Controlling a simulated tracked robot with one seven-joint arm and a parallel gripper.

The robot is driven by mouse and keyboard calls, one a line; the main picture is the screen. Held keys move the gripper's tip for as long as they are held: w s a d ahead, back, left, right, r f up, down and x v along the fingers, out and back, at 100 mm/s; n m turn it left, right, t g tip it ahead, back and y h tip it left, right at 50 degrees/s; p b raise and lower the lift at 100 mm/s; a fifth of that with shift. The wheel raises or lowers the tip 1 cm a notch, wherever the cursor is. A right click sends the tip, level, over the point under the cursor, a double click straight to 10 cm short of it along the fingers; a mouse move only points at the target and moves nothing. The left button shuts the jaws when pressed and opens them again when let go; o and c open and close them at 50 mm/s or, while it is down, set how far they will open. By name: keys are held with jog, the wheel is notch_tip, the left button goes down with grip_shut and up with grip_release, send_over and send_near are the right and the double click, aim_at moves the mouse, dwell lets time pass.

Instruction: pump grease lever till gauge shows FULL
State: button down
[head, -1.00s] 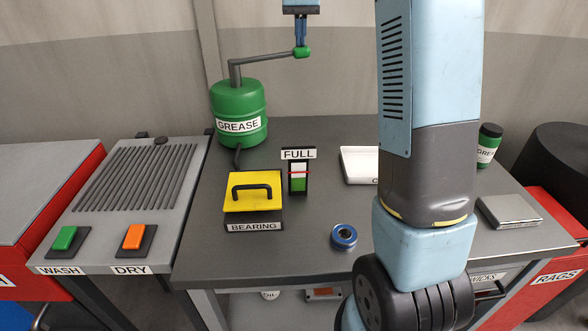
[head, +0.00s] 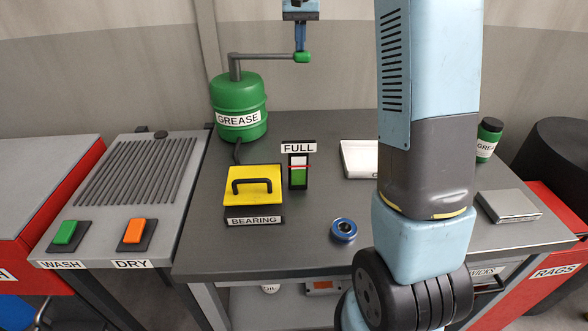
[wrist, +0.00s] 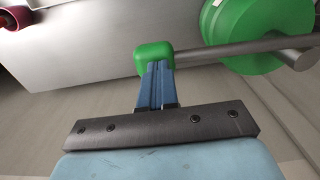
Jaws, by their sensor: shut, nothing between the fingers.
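The green grease drum (head: 239,112) stands at the back left of the bench. Its grey lever (head: 265,56) runs about level to the right and ends in a green knob (head: 302,57). My gripper (head: 300,49) is shut, with its fingertips pointing down at the top of the knob and apparently touching it. In the wrist view, the fingers (wrist: 156,76) meet the knob (wrist: 154,56), and the lever (wrist: 235,46) runs off to the right. The gauge (head: 298,174) under the FULL label (head: 298,147) shows green up to about the red line, with white above.
A yellow-topped BEARING box (head: 253,203) with a black handle sits left of the gauge. A blue ring (head: 343,229) lies near the front. A white tray (head: 358,158) is partly behind my arm. The WASH and DRY switches (head: 133,231) are at left.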

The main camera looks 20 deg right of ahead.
jog(key=shift+f, duration=1.7)
jog(key=shift+r, duration=4.95)
jog(key=shift+f, duration=0.15)
notch_tip(320, 180, up, 5)
jog(key=shift+r, duration=0.15)
